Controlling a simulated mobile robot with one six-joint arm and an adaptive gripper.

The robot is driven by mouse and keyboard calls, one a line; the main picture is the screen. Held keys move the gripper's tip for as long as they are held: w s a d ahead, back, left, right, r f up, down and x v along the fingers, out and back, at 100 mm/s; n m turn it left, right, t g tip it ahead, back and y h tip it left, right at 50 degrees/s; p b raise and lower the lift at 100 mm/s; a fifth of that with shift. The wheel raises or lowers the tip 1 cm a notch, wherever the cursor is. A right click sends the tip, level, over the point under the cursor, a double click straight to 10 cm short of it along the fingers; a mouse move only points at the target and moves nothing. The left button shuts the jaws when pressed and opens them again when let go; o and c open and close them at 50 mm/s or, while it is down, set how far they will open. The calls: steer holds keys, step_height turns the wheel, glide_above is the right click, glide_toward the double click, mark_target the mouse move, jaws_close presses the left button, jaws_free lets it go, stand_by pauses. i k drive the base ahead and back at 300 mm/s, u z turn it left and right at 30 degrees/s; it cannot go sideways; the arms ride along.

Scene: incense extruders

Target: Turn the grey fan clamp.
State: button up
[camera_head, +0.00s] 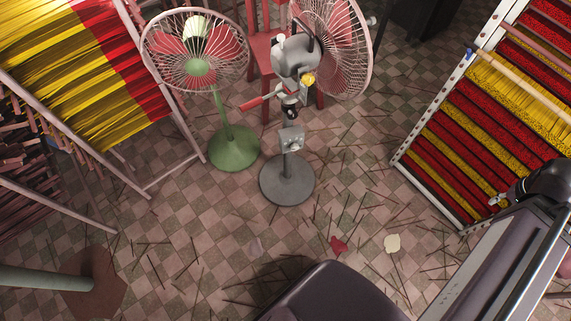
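The grey fan has a round grey base (287,180), a control box (291,140) on its pole and a grey motor head (296,55) turned to the right. A dark collar (290,107) sits on its pole above the box. It looks like the clamp, but its details are too small to make out. A yellow knob (308,80) shows just under the head. My black arm enters at the right edge. Its end, seemingly my gripper (498,200), is in front of the right rack, far from the fan. Its fingers are not clear.
A green fan (234,155) stands close left of the grey one, with a red chair (262,45) behind. Racks of red and yellow incense (85,65) stand left and right. Sticks litter the tiled floor, with a red scrap (337,244) and a pale one (392,243).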

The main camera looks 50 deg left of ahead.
mark_target(291, 114)
steer(key=u, duration=1.5)
steer(key=k, duration=0.45)
steer(key=u, duration=0.35)
steer(key=i, duration=0.5)
